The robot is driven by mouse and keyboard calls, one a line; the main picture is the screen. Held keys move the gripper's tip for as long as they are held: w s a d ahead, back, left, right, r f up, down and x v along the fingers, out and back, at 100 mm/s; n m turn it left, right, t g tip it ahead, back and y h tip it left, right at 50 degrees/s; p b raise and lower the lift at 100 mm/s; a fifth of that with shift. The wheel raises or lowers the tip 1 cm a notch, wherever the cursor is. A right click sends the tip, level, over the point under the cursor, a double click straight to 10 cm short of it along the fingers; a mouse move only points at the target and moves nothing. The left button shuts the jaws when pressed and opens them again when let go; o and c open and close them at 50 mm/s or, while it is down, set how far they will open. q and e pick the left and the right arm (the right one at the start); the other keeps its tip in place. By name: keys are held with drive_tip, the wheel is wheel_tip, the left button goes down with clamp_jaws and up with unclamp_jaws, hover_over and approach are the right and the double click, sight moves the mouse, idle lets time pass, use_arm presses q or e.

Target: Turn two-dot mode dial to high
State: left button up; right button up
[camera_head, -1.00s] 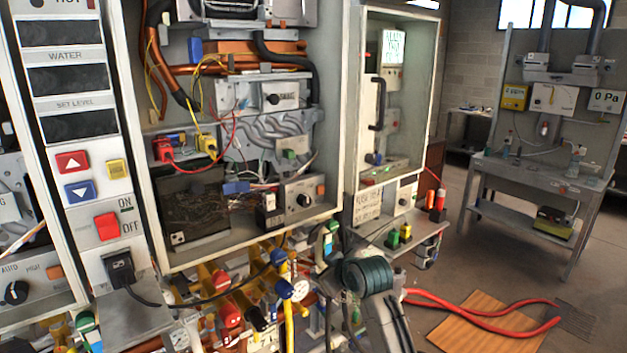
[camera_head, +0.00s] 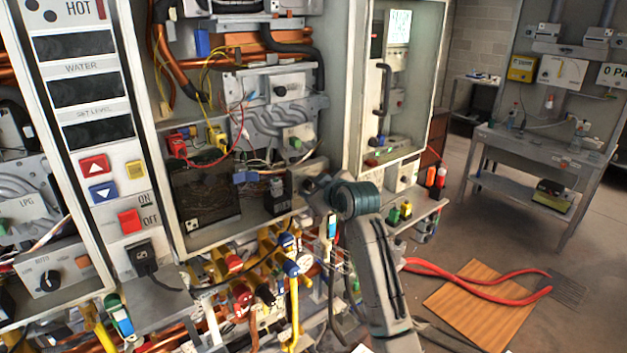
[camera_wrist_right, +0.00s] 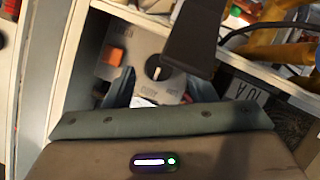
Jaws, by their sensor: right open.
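The mode dial (camera_wrist_right: 158,67) is a round black knob on a grey panel in the right wrist view, with its pale pointer mark toward the bottom of that picture. An orange button (camera_wrist_right: 115,57) sits beside it. In the head view this panel is on the middle heater (camera_head: 262,228), and my arm hides its knob. A small white tile with dark dots (camera_head: 192,226) is on that heater. My right gripper (camera_head: 312,187) is in front of the panel; its spread fingers (camera_wrist_right: 163,90) show just short of the dial in the wrist view. Contact cannot be told. My left gripper is out of view.
A black plug (camera_wrist_right: 193,38) with a cable stands close beside the dial; it also shows in the head view (camera_head: 278,194). Valves and pipes (camera_head: 240,285) crowd below. The left heater has a similar dial (camera_head: 47,281). Red hoses (camera_head: 480,280) lie on the floor at right.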

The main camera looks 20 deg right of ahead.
drive_tip(key=shift+x, duration=0.8)
drive_tip(key=c, duration=1)
drive_tip(key=m+g+y, duration=0.1)
drive_tip(key=m+y, duration=0.1)
drive_tip(key=m, duration=0.1)
drive_tip(key=shift+d, duration=0.15)
drive_tip(key=shift+d+m+g+y, duration=0.1)
drive_tip(key=shift+m+g+y, duration=0.2)
drive_tip(key=shift+m+y, duration=0.95)
drive_tip(key=shift+m, duration=0.35)
